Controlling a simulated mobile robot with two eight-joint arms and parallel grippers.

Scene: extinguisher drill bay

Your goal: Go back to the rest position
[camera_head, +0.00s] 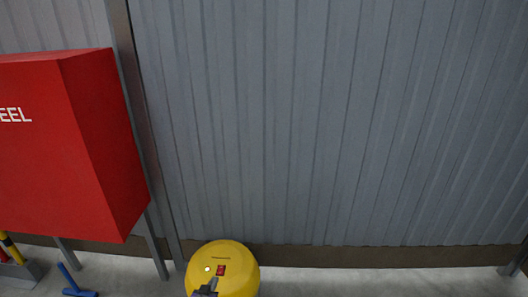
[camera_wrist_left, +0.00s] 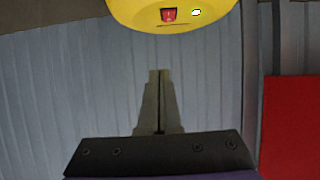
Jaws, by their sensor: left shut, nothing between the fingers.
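My left gripper (camera_head: 211,282) shows at the bottom edge of the head view, in front of a yellow rounded machine (camera_head: 238,265). In the left wrist view the two fingers of my left gripper (camera_wrist_left: 160,73) are together, with nothing between them. The yellow machine (camera_wrist_left: 205,14) is at the top of that view, with a red switch (camera_wrist_left: 168,14) and a small white round spot on it. The fingertips appear apart from it, but I cannot tell the exact distance. My right gripper is in neither view.
A large red cabinet (camera_head: 60,150) on grey legs stands at the left. Behind is a grey corrugated wall (camera_head: 340,120). Pale floor (camera_head: 390,283) at the lower right is clear.

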